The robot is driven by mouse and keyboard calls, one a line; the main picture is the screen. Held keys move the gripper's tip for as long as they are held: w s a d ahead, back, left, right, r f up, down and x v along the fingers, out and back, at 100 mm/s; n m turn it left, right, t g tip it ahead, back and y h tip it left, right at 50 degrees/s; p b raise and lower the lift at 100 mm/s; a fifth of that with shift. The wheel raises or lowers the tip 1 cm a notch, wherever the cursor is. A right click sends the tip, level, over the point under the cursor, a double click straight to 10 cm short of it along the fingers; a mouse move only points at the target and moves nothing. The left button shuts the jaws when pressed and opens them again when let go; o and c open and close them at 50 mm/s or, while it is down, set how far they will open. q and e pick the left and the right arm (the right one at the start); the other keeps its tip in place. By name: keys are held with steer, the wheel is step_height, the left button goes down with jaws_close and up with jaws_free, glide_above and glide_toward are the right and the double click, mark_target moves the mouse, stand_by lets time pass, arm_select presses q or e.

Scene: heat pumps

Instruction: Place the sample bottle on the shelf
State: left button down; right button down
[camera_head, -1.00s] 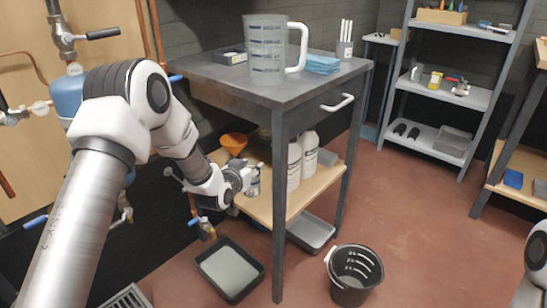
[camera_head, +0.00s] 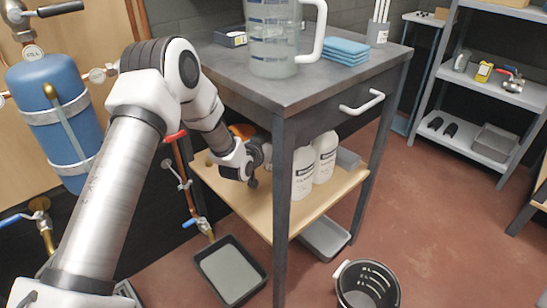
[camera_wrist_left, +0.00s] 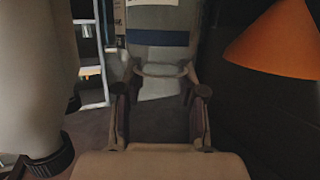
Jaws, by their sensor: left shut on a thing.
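My left gripper (camera_wrist_left: 161,95) is shut on the sample bottle (camera_wrist_left: 163,62), a clear grey bottle with a white label and a blue band. In the head view my left gripper (camera_head: 263,154) reaches under the workbench top, over its lower wooden shelf (camera_head: 232,196), partly behind the front leg. The bottle is hard to make out there. I cannot tell whether it touches the shelf. My right gripper is out of view.
Two white jugs (camera_head: 302,176) stand on the lower shelf, right of the gripper; one white jug (camera_wrist_left: 38,80) is close on the left in the wrist view. An orange funnel (camera_wrist_left: 280,40) is close on the right. A black tray (camera_head: 258,274) and bucket (camera_head: 345,290) are on the floor.

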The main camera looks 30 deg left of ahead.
arm_select(q)
steer(key=shift+f+b, duration=0.55)
steer(key=shift+f, duration=1.3)
steer(key=shift+f, duration=0.1)
steer(key=c, duration=0.7)
jaws_free()
steer(key=shift+s+r, duration=0.15)
steer(key=shift+r, duration=0.05)
steer(key=p+v, duration=0.3)
steer(key=v, duration=0.8)
steer(key=shift+s+d+p, duration=0.1)
steer(key=shift+s+p, duration=0.2)
steer(key=shift+s, duration=0.05)
